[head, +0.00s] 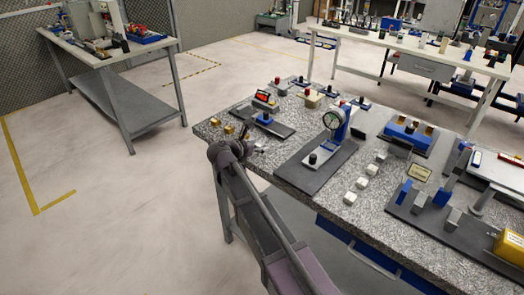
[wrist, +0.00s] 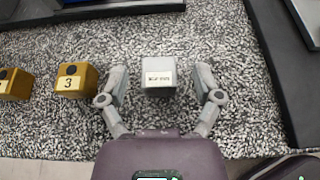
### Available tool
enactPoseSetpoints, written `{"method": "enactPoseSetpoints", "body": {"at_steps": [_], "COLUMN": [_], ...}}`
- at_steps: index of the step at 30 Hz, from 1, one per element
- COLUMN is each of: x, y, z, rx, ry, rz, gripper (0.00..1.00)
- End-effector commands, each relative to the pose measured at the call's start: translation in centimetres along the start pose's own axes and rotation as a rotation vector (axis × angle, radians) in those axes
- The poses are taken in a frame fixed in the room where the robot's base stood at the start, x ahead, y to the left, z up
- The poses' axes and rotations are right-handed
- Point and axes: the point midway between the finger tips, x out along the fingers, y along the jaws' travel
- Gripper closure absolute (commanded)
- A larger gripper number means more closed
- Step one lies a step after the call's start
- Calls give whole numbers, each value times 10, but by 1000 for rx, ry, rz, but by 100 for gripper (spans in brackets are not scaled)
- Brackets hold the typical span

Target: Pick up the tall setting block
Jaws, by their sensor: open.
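A pale silver block (wrist: 160,76) with a small label on its front stands on the speckled tabletop (wrist: 225,110) in the wrist view. The label is too small to read, so I cannot tell for sure that it is the tall setting block. My gripper (wrist: 161,92) is open, with one finger on each side of this block. A gap shows between each finger and the block.
Gold blocks (wrist: 75,79) stand left of my gripper, one marked 3. A dark mat (head: 318,160) carries a dial gauge stand (head: 334,122). Several small silver blocks (head: 362,183) stand right of it. Another dark board (head: 262,122) lies behind the gripper.

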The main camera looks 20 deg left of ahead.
Motion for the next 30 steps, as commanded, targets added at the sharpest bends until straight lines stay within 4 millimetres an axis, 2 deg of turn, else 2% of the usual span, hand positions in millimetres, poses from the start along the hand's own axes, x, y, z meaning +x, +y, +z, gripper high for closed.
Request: {"method": "enactPoseSetpoints", "body": {"at_steps": [3, 19, 20, 27, 28, 30], "x": [6, 5, 5, 5, 5, 5], "y": [0, 0, 0, 0, 0, 0], "z": [0, 0, 0, 0, 0, 0], "rx": [0, -1, -1, -1, -1, -1], "ry": [0, 0, 0, 0, 0, 0], "rz": [0, 0, 0, 0, 0, 0], "gripper": [17, 17, 23, 94, 100, 100]}}
